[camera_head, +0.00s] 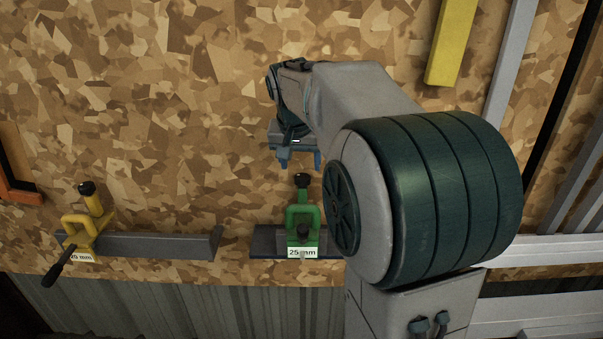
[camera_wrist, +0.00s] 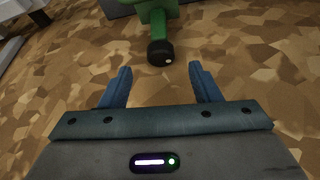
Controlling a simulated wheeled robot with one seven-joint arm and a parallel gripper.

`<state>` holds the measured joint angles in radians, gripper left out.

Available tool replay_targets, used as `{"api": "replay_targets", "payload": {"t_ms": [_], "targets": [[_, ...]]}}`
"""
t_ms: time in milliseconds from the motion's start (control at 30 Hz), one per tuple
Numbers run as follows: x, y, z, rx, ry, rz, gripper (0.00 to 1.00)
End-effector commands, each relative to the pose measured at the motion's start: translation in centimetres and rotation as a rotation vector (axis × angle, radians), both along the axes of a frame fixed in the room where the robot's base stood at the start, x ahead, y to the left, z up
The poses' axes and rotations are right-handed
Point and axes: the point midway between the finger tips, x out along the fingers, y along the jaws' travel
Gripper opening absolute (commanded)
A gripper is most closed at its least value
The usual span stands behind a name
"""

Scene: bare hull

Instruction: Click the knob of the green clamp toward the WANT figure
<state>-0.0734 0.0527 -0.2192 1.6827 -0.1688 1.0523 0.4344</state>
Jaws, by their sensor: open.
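The green clamp (camera_head: 304,216) stands at the near edge of the wood-chip board, in the lower middle of the head view. Its black knob (camera_head: 302,181) points away from the edge, and a label on the clamp reads 25 mm. In the wrist view the green clamp (camera_wrist: 155,12) is cut off at the top, and its black knob (camera_wrist: 160,53) shows just beyond the fingertips, between their lines. My gripper (camera_head: 298,166) is open and empty, its blue fingers close to the knob and apart from it. My gripper (camera_wrist: 160,78) shows both fingers spread.
A yellow clamp (camera_head: 90,222) with a black handle and a partly readable mm label stands at left beside a grey bar (camera_head: 160,244). A yellow bar (camera_head: 452,40) lies at upper right. An orange piece (camera_head: 18,195) is at the left edge. The board's middle left is clear.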

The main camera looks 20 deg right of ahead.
Motion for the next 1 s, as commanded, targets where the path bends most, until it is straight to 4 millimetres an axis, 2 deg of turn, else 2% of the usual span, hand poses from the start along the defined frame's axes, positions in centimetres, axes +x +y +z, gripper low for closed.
{"api": "replay_targets", "payload": {"t_ms": [100, 300, 467, 700, 733, 800, 900, 1000], "targets": [[0.7, -0.5, -2.2, 0.0, 0.005, 0.001, 0.57], [1.6, -1.0, -4.6, 0.0, 0.002, 0.001, 0.57], [1.9, -1.1, -5.4, 0.0, 0.001, 0.001, 0.57], [1.9, -1.1, -5.4, 0.0, 0.0, 0.002, 0.57], [1.9, -1.1, -5.4, 0.0, 0.0, 0.002, 0.54], [1.9, -1.1, -5.4, 0.0, 0.0, 0.002, 0.35], [1.9, -1.1, -5.4, 0.0, 0.0, 0.002, 0.12], [1.9, -1.1, -5.4, 0.0, 0.0, 0.003, 0.12]]}}
